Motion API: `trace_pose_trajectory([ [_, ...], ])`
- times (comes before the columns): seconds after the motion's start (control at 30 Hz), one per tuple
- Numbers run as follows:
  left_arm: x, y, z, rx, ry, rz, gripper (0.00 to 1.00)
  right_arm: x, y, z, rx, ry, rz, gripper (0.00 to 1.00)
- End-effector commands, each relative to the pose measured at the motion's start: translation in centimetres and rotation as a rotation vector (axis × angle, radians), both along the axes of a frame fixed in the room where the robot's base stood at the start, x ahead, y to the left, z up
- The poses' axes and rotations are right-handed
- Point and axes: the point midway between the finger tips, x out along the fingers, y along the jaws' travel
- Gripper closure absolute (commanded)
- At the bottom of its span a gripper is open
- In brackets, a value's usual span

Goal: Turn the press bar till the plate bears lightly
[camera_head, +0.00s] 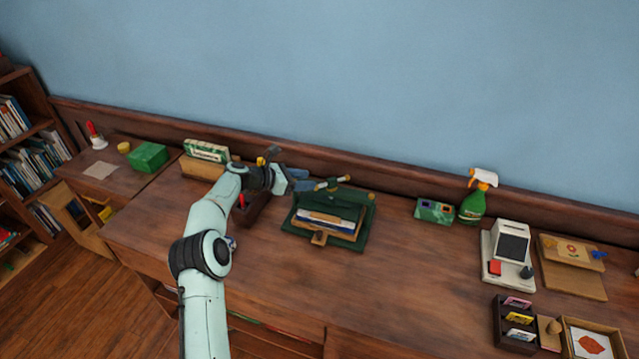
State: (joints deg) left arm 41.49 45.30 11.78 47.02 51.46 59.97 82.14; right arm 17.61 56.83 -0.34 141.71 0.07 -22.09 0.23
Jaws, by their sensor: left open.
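A dark green press (361,233) stands on the wooden desk, right of my left arm. Its green plate lies over a small stack of books or boards (325,222) with pale edges. A bar with a brass-coloured end (345,178) shows above the back of the press. My left gripper (312,185) is open at the bar's left part, at the back of the press. Whether its fingers touch the bar is too small to tell, and the wrist hides part of that area. How firmly the plate bears cannot be seen. My right gripper is not in view.
Behind my left arm stand a green-and-white box (206,151) and a dark red holder (250,210). To the right are a small green box (434,211), a spray bottle (474,205), a white device (506,256) and trays. The desk between the press and these is clear.

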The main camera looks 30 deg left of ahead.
Motion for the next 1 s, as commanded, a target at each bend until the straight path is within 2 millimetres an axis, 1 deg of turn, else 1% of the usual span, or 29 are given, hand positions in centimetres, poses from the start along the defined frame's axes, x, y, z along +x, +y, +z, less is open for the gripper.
trace_pose_trajectory([
  [0.03, -0.9, 0.6, 0.3, 0.001, 0.0, 0.002, 0.51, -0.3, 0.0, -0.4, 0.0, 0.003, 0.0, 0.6],
  [0.1, -1.8, 1.1, 0.8, 0.0, 0.0, 0.001, 0.51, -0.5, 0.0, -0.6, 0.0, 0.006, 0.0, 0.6],
  [0.3, -3.2, 2.0, 1.8, -0.001, -0.002, -0.001, 0.51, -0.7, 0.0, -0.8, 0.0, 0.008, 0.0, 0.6],
  [1.0, -3.4, 2.1, 1.9, 0.0, -0.002, -0.002, 0.51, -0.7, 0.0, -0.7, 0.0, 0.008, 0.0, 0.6],
])
